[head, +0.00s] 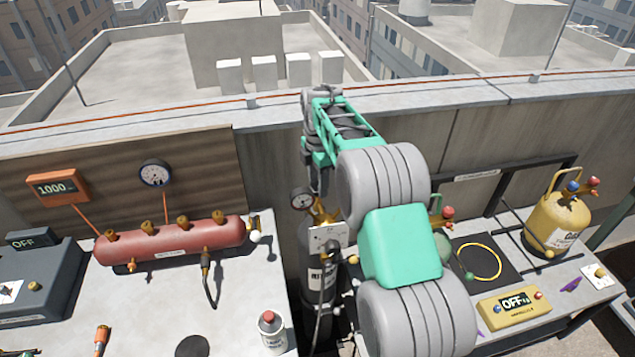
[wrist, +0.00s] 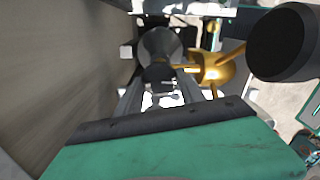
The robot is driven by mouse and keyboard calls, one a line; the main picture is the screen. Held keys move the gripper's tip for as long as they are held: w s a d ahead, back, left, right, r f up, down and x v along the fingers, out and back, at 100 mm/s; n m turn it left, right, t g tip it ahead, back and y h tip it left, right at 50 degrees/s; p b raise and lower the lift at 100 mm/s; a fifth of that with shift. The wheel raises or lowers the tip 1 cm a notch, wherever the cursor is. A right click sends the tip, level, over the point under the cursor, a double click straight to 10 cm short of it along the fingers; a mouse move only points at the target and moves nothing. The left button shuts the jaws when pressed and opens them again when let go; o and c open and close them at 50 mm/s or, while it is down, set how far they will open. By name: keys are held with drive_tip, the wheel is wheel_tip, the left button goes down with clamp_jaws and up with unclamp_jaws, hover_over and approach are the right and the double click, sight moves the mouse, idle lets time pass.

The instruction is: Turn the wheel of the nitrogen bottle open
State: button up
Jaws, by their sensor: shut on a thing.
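The nitrogen bottle (head: 317,283) is a dark grey cylinder standing upright in the gap between the two tables in the head view. A pressure gauge (head: 303,199) and a white tag show at its top. In the wrist view I see its brass valve body (wrist: 216,66) and the black back of a gauge (wrist: 284,42). My gripper (wrist: 159,82) points down beside the brass valve, its fingers shut on a dark round part that I take for the wheel (wrist: 160,45). In the head view my arm hides most of the wheel and fingertips.
The left table (head: 240,327) holds a red manifold (head: 172,241), a grey box reading OFF (head: 38,275) and a small bottle (head: 271,328). The right table holds a yellow scale (head: 514,304) and a yellow cylinder (head: 558,222). A parapet wall (head: 470,135) stands close behind.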

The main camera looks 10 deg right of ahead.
sight(317, 186)
drive_tip(key=shift+r, duration=0.1)
idle(0.5)
drive_tip(key=o, duration=1.4)
drive_tip(key=shift+c, duration=0.2)
wheel_tip(317, 186, up, 8)
drive_tip(key=shift+f+b, duration=0.15)
drive_tip(key=shift+b, duration=0.55)
drive_tip(key=shift+a, duration=0.1)
